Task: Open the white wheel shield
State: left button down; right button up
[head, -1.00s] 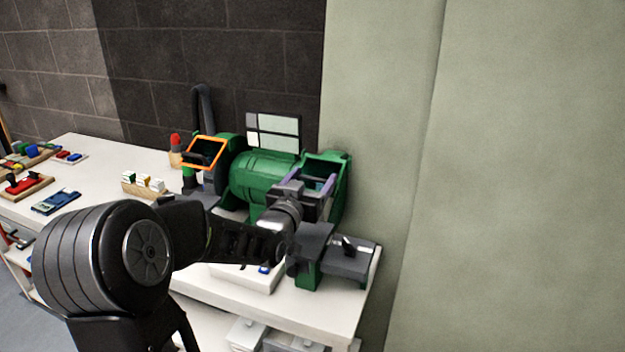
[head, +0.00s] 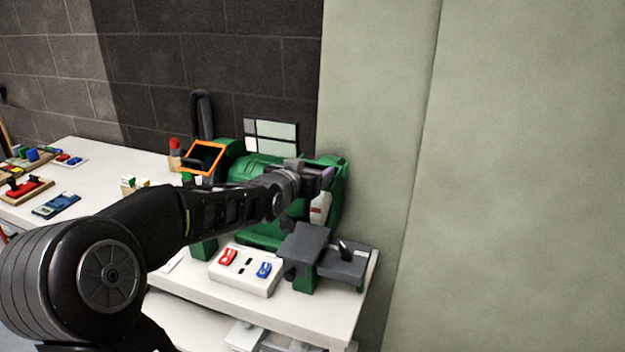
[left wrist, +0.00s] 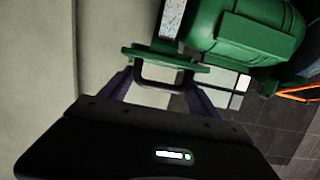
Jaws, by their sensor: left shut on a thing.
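The green bench grinder (head: 262,240) stands on the white bench. Its white wheel (head: 320,207) shows as a pale strip under my left gripper (head: 322,176), and as a speckled pale strip in the left wrist view (left wrist: 173,18). The white wheel's shield is mostly hidden by the gripper in the head view. In the left wrist view its dark frame (left wrist: 170,85) lies between the purple-grey fingers of my left gripper (left wrist: 160,88), beside a green bracket. The gripper is shut on this frame. My right gripper is not in view.
An orange-framed shield (head: 205,158) is on the grinder's left side. A white switch box (head: 245,272) with red and blue switches sits in front. A grey tool rest (head: 305,245) is below the gripper. The wall (head: 390,150) is close on the right.

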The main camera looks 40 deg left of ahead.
pick_arm(q)
jog(key=shift+g+h, duration=0.4)
jog(key=shift+g, duration=0.3)
jog(key=r, duration=0.1)
jog(key=w+r+p, duration=0.1)
jog(key=r, duration=0.2)
jog(key=shift+w+p, duration=0.25)
jog(key=shift+p, duration=0.1)
jog(key=shift+w+a+r+g, duration=0.15)
jog(key=shift+w+g, duration=0.1)
jog(key=shift+g, duration=0.25)
jog(key=shift+w+a+r+p, duration=0.15)
jog(key=shift+w+r+p, duration=0.1)
jog(key=shift+w+p, duration=0.1)
jog(key=shift+w+a+r+b, duration=0.2)
jog(key=shift+w+r, duration=0.1)
jog(key=shift+w, duration=0.15)
jog(key=shift+w+a+r+b, duration=0.1)
jog(key=shift+w+r+b, duration=0.15)
jog(key=shift+w, duration=0.2)
jog(key=shift+f, duration=0.2)
jog(key=c, duration=0.6)
grip_release()
jog(key=shift+o, duration=0.8)
jog(key=shift+w, duration=0.2)
jog(key=shift+s+r, duration=0.1)
jog(key=shift+s, duration=0.1)
